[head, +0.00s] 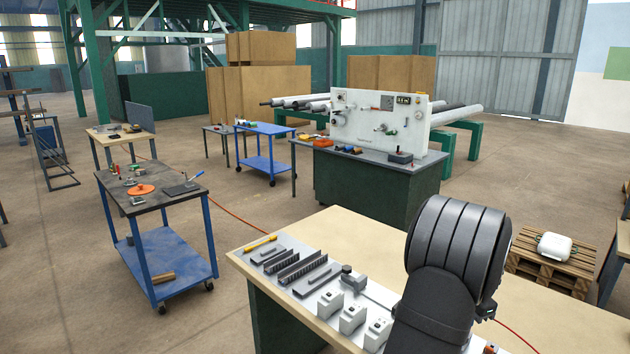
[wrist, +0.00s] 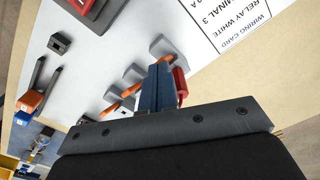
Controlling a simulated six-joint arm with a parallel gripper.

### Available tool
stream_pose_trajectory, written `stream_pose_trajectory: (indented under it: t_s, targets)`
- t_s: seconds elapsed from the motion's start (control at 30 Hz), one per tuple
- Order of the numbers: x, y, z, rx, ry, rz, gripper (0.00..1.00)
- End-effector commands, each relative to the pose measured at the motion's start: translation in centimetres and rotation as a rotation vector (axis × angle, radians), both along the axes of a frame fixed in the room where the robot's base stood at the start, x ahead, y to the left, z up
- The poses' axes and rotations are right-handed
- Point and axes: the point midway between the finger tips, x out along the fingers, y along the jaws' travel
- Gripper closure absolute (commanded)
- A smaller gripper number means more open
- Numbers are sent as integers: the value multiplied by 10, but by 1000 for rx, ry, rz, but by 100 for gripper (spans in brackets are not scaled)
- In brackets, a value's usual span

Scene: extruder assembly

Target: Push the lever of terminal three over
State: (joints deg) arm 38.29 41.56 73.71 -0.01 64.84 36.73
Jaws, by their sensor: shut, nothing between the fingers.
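In the wrist view my gripper (wrist: 158,82) is shut and empty, its blue-grey fingers together over the white board (wrist: 92,62). Grey terminals stand in a slanting row: one (wrist: 165,47) just beyond the fingertips, a middle one (wrist: 134,72) and a lower one (wrist: 107,92) to the left. An orange lever (wrist: 131,90) shows by the middle terminal and another orange lever (wrist: 108,111) by the lower one. A red part (wrist: 180,84) stands against the fingers' right side; I cannot tell whether they touch. A wiring card (wrist: 228,20) reads "TERMINAL 3" and "RELAY WHITE". My gripper is hidden in the head view.
In the head view, white housings (head: 352,318) and dark rails (head: 300,266) occupy the bench (head: 345,232) left of my arm.

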Motion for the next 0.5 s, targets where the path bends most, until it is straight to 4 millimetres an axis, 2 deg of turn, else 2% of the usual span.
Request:
stream_pose_trajectory:
  t_s: [0.5]
  targets:
    - [0,0,41,-1,-2,0,100]
